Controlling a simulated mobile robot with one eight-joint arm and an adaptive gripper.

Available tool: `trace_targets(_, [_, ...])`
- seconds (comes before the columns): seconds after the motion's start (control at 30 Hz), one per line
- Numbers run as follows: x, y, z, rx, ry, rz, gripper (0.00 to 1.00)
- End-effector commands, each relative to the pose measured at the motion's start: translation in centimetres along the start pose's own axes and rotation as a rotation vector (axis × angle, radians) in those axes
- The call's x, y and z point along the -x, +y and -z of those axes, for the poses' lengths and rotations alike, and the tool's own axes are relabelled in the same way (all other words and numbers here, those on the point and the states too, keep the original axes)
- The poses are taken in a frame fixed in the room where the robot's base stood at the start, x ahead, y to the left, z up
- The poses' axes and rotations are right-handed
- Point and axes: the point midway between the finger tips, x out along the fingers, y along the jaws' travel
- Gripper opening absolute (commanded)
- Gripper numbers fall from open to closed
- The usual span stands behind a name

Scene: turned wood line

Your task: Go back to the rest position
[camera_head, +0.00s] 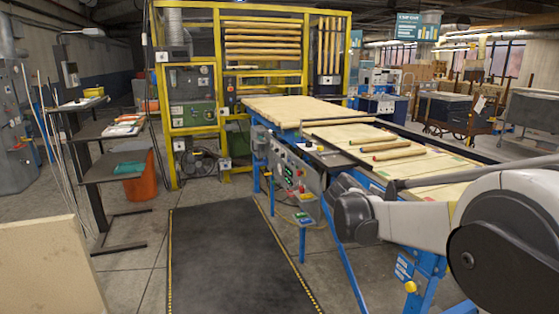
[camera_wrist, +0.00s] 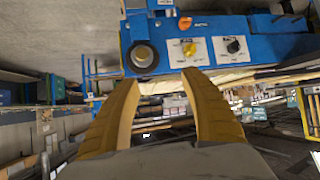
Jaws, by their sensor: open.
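My gripper (camera_wrist: 160,84) shows in the wrist view with its two yellow fingers spread apart. No object is held between them. Beyond the fingertips is a blue control panel (camera_wrist: 163,42) with a round dark knob and smaller orange, yellow and black controls. The wrist view looks tilted. In the head view my arm reaches in from the right, with its dark end in front of the long blue-framed worktable (camera_head: 270,105). The fingers cannot be made out there.
Several turned wood rods (camera_head: 400,153) lie on the worktable. A dark floor mat (camera_head: 225,255) lies clear in front. A yellow-framed machine (camera_head: 190,128) stands behind it. At left are a dark shelf stand (camera_head: 112,175), an orange bin (camera_head: 142,180) and a pale board (camera_head: 50,265).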

Motion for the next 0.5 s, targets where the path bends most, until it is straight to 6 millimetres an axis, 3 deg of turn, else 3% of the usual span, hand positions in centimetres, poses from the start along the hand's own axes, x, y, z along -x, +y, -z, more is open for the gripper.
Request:
trace_targets(0.03, [1.7,1.9,-0.3,0.049,-0.045,0.027,0.53])
trace_targets(0.27, [9.2,9.5,-4.4,0.302,-0.233,0.214,0.53])
trace_targets(0.5, [16.2,16.6,-11.7,0.522,-0.332,0.473,0.53])
